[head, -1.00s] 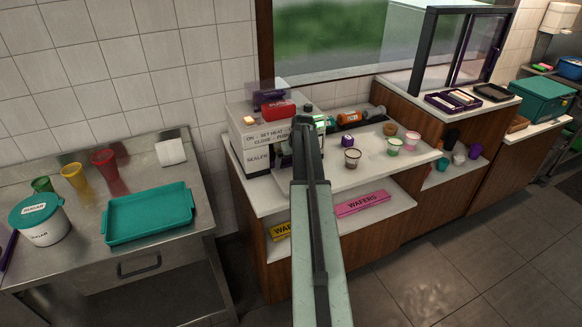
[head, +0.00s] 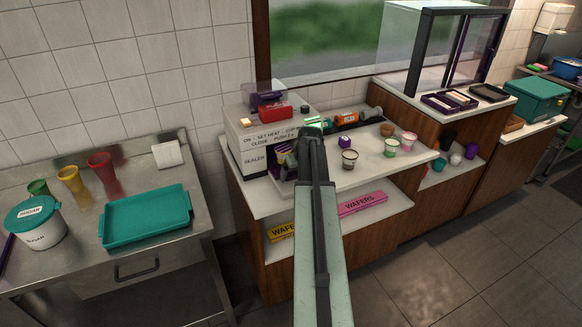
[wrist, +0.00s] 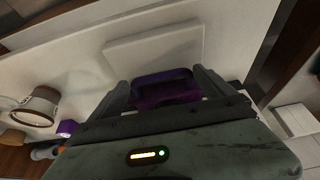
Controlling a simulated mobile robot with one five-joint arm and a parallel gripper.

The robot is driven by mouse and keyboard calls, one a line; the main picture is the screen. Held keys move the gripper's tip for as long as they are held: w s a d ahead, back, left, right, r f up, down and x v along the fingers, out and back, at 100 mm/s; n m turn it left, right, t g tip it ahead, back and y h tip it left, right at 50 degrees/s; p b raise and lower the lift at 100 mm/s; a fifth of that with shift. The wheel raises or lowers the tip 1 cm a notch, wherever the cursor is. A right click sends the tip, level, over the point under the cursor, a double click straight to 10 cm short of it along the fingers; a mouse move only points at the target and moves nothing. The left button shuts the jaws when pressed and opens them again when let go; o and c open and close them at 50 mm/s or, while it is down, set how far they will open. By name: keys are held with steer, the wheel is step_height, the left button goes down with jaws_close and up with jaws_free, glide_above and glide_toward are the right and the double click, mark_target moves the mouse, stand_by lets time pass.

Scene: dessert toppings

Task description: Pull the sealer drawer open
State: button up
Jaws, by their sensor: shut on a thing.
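The sealer (head: 250,142) is a pale box with printed lettering on the left end of the white counter. A red block and a purple piece sit on its top. Beside its right face, a dark drawer-like part with purple edges (head: 286,166) shows, partly hidden by my arm; it seems to stand out from the box. My gripper (head: 313,132) is at the right of the sealer. In the wrist view a purple handle (wrist: 163,88) lies between my fingers, and my gripper is shut on it. The contact itself is hard to see.
Cups of toppings (head: 391,147) stand to the right on the counter (head: 345,177), with bottles behind. Wafer boxes (head: 362,204) lie on the shelf below. A steel table at left holds a teal tray (head: 145,215) and a sugar tub (head: 38,222).

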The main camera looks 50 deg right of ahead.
steer(key=s+a, duration=0.3)
steer(key=s, duration=0.5)
steer(key=shift+a, duration=0.1)
steer(key=o, duration=1.8)
steer(key=shift+c, duration=0.2)
steer(key=p+v, duration=0.7)
steer(key=v, duration=0.1)
steer(key=shift+f, duration=0.1)
